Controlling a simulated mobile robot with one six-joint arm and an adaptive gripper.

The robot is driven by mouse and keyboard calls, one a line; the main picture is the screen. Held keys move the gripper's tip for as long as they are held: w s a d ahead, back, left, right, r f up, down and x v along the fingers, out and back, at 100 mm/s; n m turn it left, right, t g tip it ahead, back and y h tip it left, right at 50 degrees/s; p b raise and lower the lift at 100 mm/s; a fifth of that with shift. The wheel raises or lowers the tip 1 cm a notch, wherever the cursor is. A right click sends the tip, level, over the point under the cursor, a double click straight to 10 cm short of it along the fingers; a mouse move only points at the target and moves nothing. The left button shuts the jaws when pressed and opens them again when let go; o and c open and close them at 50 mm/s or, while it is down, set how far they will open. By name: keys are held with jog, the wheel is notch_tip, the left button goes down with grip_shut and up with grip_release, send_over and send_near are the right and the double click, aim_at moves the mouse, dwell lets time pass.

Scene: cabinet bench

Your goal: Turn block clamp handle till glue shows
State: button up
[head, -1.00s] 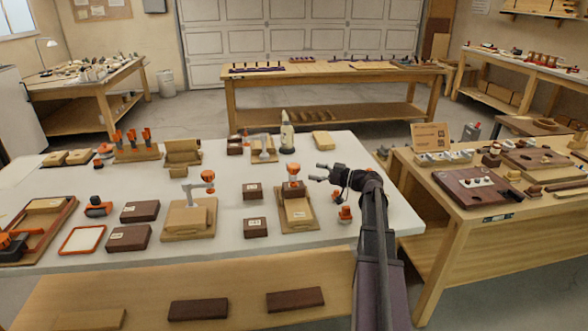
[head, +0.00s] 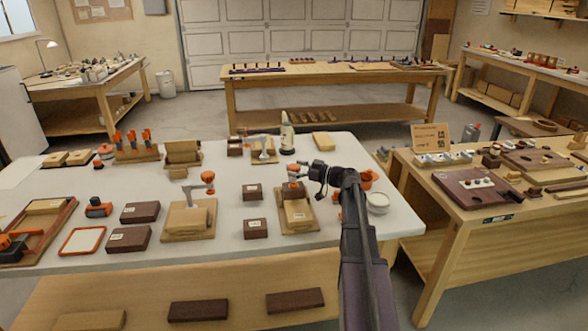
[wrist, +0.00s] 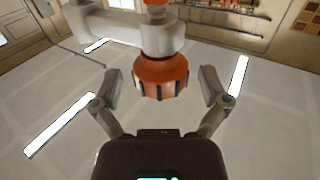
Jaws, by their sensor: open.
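The block clamp (head: 299,191) stands at the middle right of the white bench, on a wooden board (head: 283,223) with wood blocks. Its orange ribbed handle (wrist: 161,78) fills the middle of the wrist view, below a grey clamp arm (wrist: 115,24). My gripper (head: 297,171) is at the clamp's top, coming from the right. In the wrist view its two fingers (wrist: 160,86) are spread on either side of the handle, with visible gaps. The gripper hides part of the clamp in the head view. I cannot make out any glue.
Another clamp (head: 208,181) on a board stands to the left. Dark blocks (head: 254,229) lie between the two boards. A glue bottle (head: 287,134) stands behind. An orange item (head: 367,179) and white dishes (head: 377,203) are right of my arm.

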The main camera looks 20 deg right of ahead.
jog(key=shift+w+a, duration=0.15)
jog(key=shift+a, duration=0.05)
jog(key=c, duration=1.2)
jog(key=shift+o, duration=0.2)
jog(key=shift+m+t+h, duration=0.3)
jog(key=shift+a+m+t+h, duration=0.1)
jog(key=shift+m+t+h, duration=1.2)
jog(key=shift+h, duration=0.6)
jog(key=shift+m+t+h, duration=0.5)
jog(key=shift+m+h, duration=1)
jog(key=shift+h, duration=0.7)
